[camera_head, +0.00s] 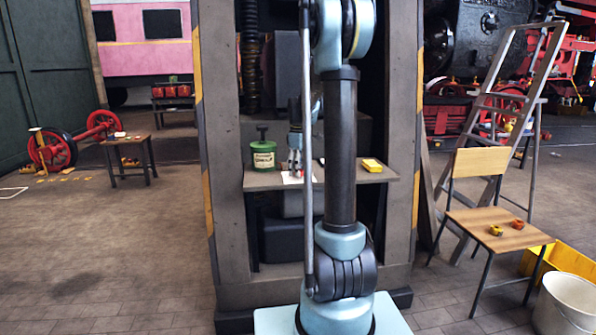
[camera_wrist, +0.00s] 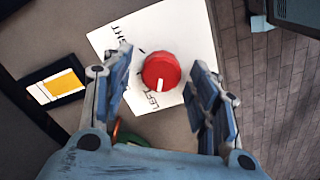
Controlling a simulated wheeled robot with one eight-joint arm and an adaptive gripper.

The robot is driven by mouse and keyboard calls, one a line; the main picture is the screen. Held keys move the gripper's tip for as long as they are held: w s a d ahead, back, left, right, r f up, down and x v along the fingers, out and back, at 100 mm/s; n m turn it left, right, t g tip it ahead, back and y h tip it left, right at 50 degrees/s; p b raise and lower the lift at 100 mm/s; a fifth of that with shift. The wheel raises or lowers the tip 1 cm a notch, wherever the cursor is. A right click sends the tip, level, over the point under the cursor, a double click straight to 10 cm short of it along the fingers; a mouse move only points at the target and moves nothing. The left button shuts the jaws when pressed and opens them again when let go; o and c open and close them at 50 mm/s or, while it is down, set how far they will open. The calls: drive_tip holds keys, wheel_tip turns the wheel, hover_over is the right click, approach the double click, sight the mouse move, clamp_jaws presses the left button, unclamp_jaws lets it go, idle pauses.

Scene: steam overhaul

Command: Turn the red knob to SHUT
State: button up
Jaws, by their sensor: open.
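The red knob (camera_wrist: 161,70) sits on a white card (camera_wrist: 190,28) on a grey-brown surface. Its white mark points down in the wrist view, close to the printed word LEFT. Another word ending in GHT is at the card's upper left; a further label beside the knob is partly hidden, and I cannot read SHUT anywhere. My gripper (camera_wrist: 165,90) is open, its fingers on either side of the knob with visible gaps. In the head view my gripper (camera_head: 295,160) points down over the white card (camera_head: 297,178) on the shelf; the knob is too small to make out there.
A green tub (camera_head: 263,155) stands left of the card on the shelf (camera_head: 225,186); a yellow block (camera_head: 372,165) lies to the right. Dark posts flank the shelf. A chair (camera_head: 490,228) and white bucket (camera_head: 566,305) stand at right. The left floor is mostly clear.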

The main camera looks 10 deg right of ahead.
drive_tip(key=shift+f, duration=0.1)
drive_tip(key=c, duration=1.1)
drive_tip(key=shift+o, duration=0.2)
drive_tip(key=shift+m, duration=0.3)
drive_tip(key=m, duration=0.5)
drive_tip(key=shift+w+m, duration=0.1)
drive_tip(key=shift+m, duration=0.2)
drive_tip(key=m, duration=0.5)
drive_tip(key=shift+m, duration=0.3)
drive_tip(key=o, duration=1.1)
drive_tip(key=shift+c, duration=0.2)
